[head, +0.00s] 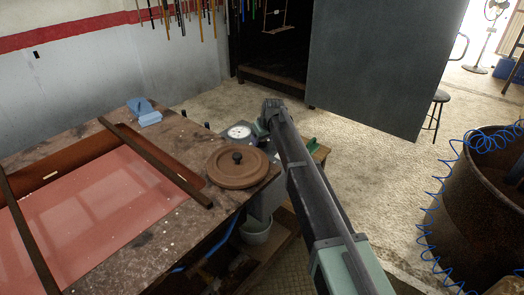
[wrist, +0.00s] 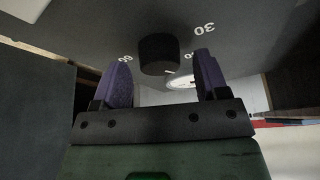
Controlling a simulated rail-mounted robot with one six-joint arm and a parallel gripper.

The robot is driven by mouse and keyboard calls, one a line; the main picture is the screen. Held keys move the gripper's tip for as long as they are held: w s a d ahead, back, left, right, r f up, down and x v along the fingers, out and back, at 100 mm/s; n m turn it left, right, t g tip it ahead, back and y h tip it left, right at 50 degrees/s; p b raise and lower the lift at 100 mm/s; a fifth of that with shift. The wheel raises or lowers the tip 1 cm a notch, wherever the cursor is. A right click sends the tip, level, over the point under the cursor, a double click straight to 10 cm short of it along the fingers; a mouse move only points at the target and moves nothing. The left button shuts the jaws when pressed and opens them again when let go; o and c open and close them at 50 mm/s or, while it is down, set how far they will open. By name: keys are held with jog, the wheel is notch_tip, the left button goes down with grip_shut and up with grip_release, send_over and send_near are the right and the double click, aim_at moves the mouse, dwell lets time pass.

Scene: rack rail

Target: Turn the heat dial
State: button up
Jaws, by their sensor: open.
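The heat dial (wrist: 159,54) is a dark round knob on a grey panel in the wrist view. Pale numbers, one reading 30, are marked around it. My gripper (wrist: 163,60) is open, with its two purple fingers apart on either side of the dial. I see no clear contact, and how deep the fingers reach past the knob is hard to tell. In the head view my arm covers the area near the panel, and the dial cannot be made out there.
A white round gauge (head: 239,132) sits beside my arm; it also shows in the wrist view (wrist: 182,82). A workbench (head: 195,133) with a round brown lid (head: 238,166) stands at left. A bucket (head: 257,229) is below it. A large drum (head: 485,205) with blue hose stands right.

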jog(key=shift+w+a+f, duration=0.1)
jog(key=shift+w+f, duration=0.1)
jog(key=shift+f, duration=0.4)
jog(key=shift+r, duration=0.15)
jog(key=shift+c, duration=0.4)
jog(key=c, duration=0.8)
jog(key=shift+n, duration=0.4)
jog(key=n+g, duration=0.1)
jog(key=n, duration=0.2)
jog(key=n+g+y, duration=0.1)
jog(key=n, duration=0.2)
jog(key=shift+w, duration=0.1)
jog(key=n+g, duration=0.1)
jog(key=n, duration=0.2)
jog(key=n+g, duration=0.1)
jog(key=n, duration=0.2)
jog(key=shift+y, duration=0.4)
jog(key=shift+g, duration=0.3)
